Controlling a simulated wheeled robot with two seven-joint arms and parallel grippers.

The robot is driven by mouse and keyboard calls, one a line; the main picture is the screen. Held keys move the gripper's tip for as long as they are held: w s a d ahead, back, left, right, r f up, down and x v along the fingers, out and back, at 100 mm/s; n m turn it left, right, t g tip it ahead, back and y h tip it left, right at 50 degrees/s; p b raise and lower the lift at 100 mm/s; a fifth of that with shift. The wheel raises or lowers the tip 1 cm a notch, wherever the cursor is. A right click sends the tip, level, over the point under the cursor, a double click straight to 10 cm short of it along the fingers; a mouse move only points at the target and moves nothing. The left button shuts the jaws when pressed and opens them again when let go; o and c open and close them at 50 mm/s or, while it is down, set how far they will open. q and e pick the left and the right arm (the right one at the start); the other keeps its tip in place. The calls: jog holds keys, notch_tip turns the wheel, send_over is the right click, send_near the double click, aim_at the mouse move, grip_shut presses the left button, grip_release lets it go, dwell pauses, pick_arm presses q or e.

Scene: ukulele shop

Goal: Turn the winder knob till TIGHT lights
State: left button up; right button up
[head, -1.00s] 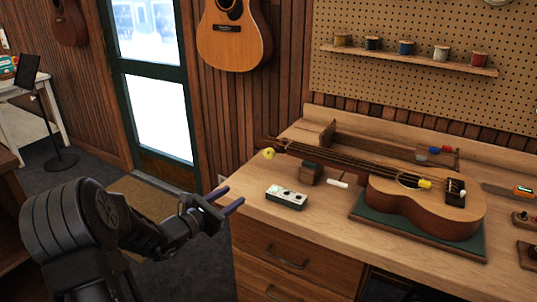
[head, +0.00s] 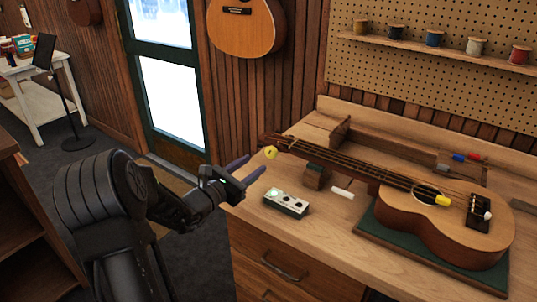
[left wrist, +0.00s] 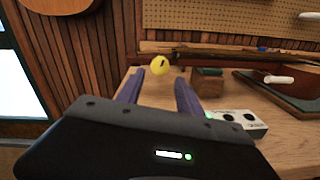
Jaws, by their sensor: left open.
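A yellow knob (head: 270,152) sits at the headstock end of the ukulele (head: 440,220), which lies on its back on the bench. My left gripper (head: 256,165) is open and empty, its fingers pointing at the knob. In the left wrist view the knob (left wrist: 159,65) shows beyond and between the two fingertips (left wrist: 160,77), apparently not gripped. A small pale box (head: 286,202) with dark round spots stands on the bench below the neck; a green light glows at its left end. Its labels are too small to read. My right gripper is not in view.
A wooden block (head: 316,177) stands under the neck, with a white stick (head: 342,193) beside it. A green mat (head: 385,240) lies under the ukulele body. The bench front edge is close below my gripper. A guitar (head: 246,28) hangs on the wall behind.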

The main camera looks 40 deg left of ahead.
aim_at(269, 154)
pick_arm(q)
jog(key=w+p, duration=0.1)
jog(key=w, duration=0.6)
jog(key=shift+w+d, duration=0.1)
jog(key=shift+w, duration=0.3)
grip_shut()
